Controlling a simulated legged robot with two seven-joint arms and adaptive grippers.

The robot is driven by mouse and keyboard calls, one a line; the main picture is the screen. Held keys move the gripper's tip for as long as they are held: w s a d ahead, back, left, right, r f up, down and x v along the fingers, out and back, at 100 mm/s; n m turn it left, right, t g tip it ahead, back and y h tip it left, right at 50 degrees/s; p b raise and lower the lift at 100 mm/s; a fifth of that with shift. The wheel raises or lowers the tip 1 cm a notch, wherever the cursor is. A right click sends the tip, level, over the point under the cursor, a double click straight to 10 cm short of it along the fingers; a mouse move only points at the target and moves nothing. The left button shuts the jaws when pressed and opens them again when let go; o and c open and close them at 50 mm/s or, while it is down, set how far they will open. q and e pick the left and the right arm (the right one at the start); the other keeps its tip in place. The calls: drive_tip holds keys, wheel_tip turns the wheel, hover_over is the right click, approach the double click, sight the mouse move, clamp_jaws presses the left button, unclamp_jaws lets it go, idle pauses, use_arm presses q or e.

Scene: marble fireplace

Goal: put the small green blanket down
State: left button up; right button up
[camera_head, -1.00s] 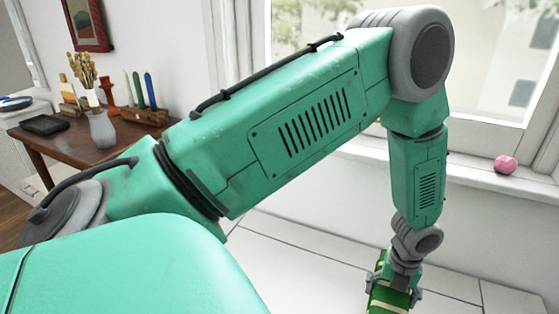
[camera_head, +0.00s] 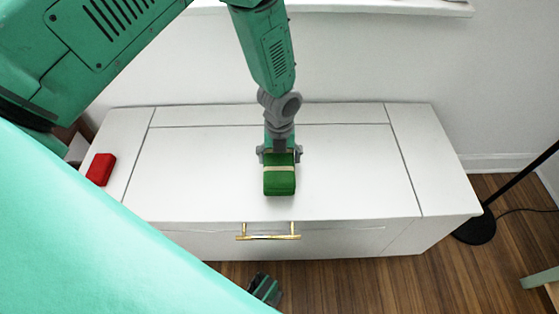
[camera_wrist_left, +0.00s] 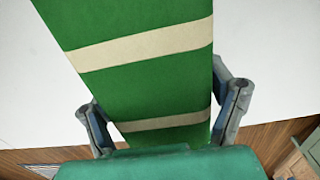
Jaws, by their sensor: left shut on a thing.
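The small green blanket (camera_head: 279,183) is a folded bundle with a cream stripe. My left gripper (camera_head: 279,155) comes down from above and is shut on it, over the middle of the white cabinet (camera_head: 200,180). In the left wrist view the blanket (camera_wrist_left: 150,85) shows two cream bands and fills the space between the two fingers. I cannot tell whether its underside touches the cabinet top. A dark and green piece (camera_head: 265,289) at the bottom of the head view may be my right gripper; its jaws are not clear.
A red block (camera_head: 101,169) lies at the left of the cabinet top. The cabinet front has a gold handle (camera_head: 268,234). A black lamp base (camera_head: 475,227) stands on the wooden floor to the right. The cabinet top on both sides of the blanket is clear.

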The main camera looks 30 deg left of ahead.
use_arm(q)
drive_tip(key=shift+a+f, duration=0.2)
drive_tip(key=shift+f, duration=0.7)
drive_tip(key=shift+a, duration=0.1)
drive_tip(key=shift+r, duration=0.1)
drive_tip(key=o, duration=1.3)
drive_tip(key=shift+o, duration=0.7)
drive_tip(key=shift+d, duration=0.35)
use_arm(e)
drive_tip(key=shift+f, duration=0.25)
use_arm(q)
wheel_tip(320, 180, up, 12)
drive_tip(key=p, duration=0.4)
use_arm(e)
wheel_tip(320, 180, up, 4)
drive_tip(key=shift+a+r, duration=0.1)
drive_tip(key=shift+r, duration=0.15)
